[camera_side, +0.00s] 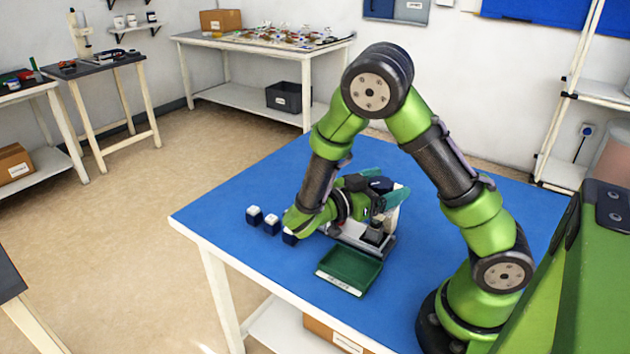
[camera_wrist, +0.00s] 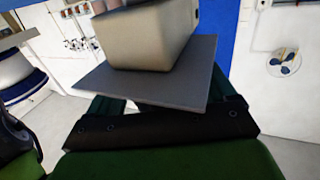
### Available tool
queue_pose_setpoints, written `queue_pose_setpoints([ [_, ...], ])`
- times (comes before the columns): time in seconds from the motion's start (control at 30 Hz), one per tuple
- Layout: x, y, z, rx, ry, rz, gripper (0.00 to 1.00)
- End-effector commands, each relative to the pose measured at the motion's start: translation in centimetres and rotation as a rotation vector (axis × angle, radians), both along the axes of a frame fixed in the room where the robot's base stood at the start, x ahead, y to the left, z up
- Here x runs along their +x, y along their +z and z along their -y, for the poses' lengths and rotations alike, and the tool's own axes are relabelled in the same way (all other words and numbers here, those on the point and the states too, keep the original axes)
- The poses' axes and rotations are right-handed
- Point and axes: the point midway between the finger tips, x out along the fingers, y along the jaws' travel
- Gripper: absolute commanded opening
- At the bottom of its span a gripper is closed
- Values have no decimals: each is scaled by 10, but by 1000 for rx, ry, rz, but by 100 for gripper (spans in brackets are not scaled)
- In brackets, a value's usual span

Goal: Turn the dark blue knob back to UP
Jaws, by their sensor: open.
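In the side view, a small machine with a grey base (camera_side: 352,236) and a pale upright (camera_side: 391,222) stands on the blue table. My gripper (camera_side: 385,186) reaches across it from the left, its teal fingers open. A dark blue part (camera_side: 380,184) shows between the fingers and looks like the knob; its turn and any marking are not readable. I cannot tell whether the fingers touch it. In the wrist view, a pale block-shaped housing (camera_wrist: 150,38) and a dark grey plate (camera_wrist: 185,83) fill the space before my gripper (camera_wrist: 165,100) and hide much of the fingers.
A green tray (camera_side: 349,269) lies in front of the machine. Several small white-and-dark-blue pieces (camera_side: 254,215) stand in a row at left, the nearest close to my wrist. The blue table (camera_side: 235,190) is clear behind these.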

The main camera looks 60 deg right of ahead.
Motion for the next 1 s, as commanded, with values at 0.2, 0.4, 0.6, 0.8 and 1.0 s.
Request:
queue_pose_setpoints([
  [0.2,-4,0,9,1,0,0,84],
  [0.4,-4,0,9,1,0,0,84],
  [0.6,-4,0,9,1,0,0,55],
  [0.8,-4,0,9,1,1,0,32],
  [1.0,-3,0,9,2,33,0,32],
])
